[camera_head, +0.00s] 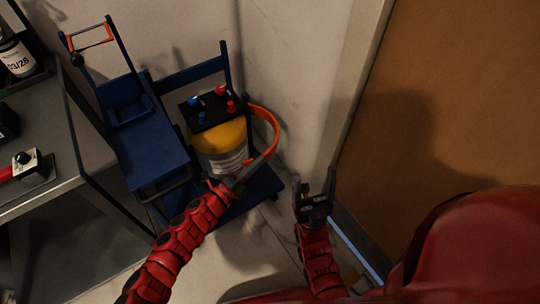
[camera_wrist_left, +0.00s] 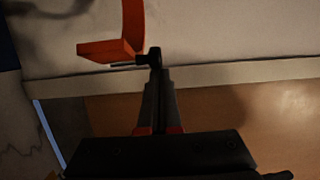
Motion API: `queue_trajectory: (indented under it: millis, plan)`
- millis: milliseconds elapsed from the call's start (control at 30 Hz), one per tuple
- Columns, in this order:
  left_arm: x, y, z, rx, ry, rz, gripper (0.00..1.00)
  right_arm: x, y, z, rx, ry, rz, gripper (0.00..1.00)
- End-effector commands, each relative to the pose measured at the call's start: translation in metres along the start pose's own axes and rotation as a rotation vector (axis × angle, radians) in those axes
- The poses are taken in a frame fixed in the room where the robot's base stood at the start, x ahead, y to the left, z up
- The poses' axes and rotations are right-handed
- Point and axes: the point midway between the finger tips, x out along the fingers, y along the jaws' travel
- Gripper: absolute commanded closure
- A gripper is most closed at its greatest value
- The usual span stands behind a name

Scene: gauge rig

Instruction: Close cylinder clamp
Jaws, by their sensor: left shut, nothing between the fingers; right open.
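The cylinder (camera_head: 222,150), with a yellow top and a pale labelled body, stands on a blue cart. The orange curved clamp (camera_head: 275,125) stands out from the cylinder's right side, swung open. It also shows in the left wrist view (camera_wrist_left: 133,22), with a bent end. My left gripper (camera_head: 260,161) is shut and empty at the clamp's lower end. In the left wrist view its fingertips (camera_wrist_left: 155,54) are right beside that bent end; I cannot tell if they touch. My right gripper (camera_head: 316,196) is open and empty, to the right of the cart.
A black panel (camera_head: 210,108) with red and blue knobs sits above the cylinder. The blue cart (camera_head: 157,152) stands against the wall. A grey table (camera_head: 50,135) is at the left and a brown door (camera_head: 450,110) at the right. Floor is free between cart and door.

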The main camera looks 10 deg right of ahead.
Motion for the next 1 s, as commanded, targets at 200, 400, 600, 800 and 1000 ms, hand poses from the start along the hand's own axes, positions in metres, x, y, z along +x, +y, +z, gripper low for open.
queue_trajectory:
  millis: [200,400,600,800,1000]
  plan:
    - [-0.028,0.001,0.028,0.0,-0.006,0.001,1.0,0.005,0.0,-0.001,0.0,-0.001,0.0,0.28]
    - [-0.043,0.002,0.046,0.0,-0.004,0.0,1.0,0.005,0.0,-0.001,0.0,-0.001,0.0,0.28]
    - [-0.05,0.002,0.055,0.0,-0.004,0.001,1.0,0.004,0.0,-0.001,0.0,0.0,0.0,0.28]
    - [-0.051,0.001,0.057,0.0,-0.003,0.0,1.0,0.004,0.0,-0.001,0.0,-0.001,0.0,0.28]
    - [-0.051,0.001,0.056,0.0,-0.003,0.0,1.0,0.004,0.0,-0.001,0.0,-0.001,0.0,0.28]
